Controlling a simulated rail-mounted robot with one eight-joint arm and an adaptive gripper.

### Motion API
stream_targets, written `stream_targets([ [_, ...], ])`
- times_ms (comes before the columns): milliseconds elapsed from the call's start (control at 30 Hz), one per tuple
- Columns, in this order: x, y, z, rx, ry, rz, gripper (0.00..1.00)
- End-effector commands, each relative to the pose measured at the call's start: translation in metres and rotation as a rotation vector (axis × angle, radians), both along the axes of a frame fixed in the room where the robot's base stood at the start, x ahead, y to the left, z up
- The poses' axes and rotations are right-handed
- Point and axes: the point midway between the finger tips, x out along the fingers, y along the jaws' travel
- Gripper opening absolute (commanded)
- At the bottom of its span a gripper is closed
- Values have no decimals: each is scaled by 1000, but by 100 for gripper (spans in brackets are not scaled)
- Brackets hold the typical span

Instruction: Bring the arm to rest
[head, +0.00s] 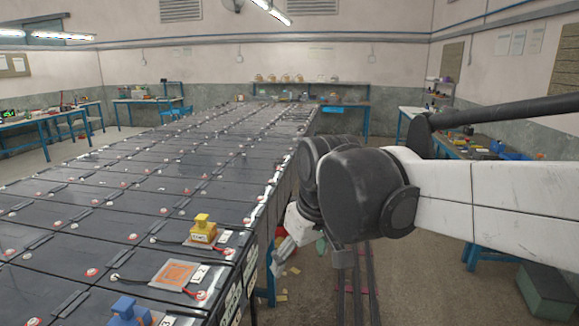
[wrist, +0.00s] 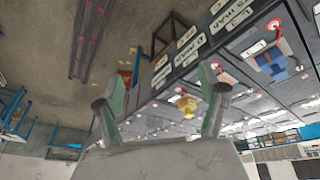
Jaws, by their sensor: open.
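My arm reaches in from the right of the head view and bends down at a dark joint. My gripper (head: 279,258) hangs beside the near right side of the battery rows (head: 62,258), over the floor, and is partly hidden by the arm's wrist. In the wrist view my gripper (wrist: 163,78) has its two greenish fingers spread apart with nothing between them. The battery rows (wrist: 150,106) show beyond the fingers, tilted in this view. The fingers appear apart from the batteries.
On the near batteries are a yellow device (head: 203,230), an orange-patterned square (head: 174,273) and a blue device (head: 129,312). Rails (head: 358,285) run along the floor beside the rows. Benches (head: 478,150) stand at right, with a dark green box (head: 547,292) nearby.

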Motion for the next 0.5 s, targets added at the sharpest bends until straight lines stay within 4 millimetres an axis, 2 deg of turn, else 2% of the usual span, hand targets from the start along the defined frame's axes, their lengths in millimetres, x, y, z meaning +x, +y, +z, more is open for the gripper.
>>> stream_targets([
  [33, -10, -19, -5, 9, -14, -41, 74],
  [200, -40, -69, -18, 43, -66, -177, 74],
  [500, -98, -141, -55, 98, -163, -407, 74],
])
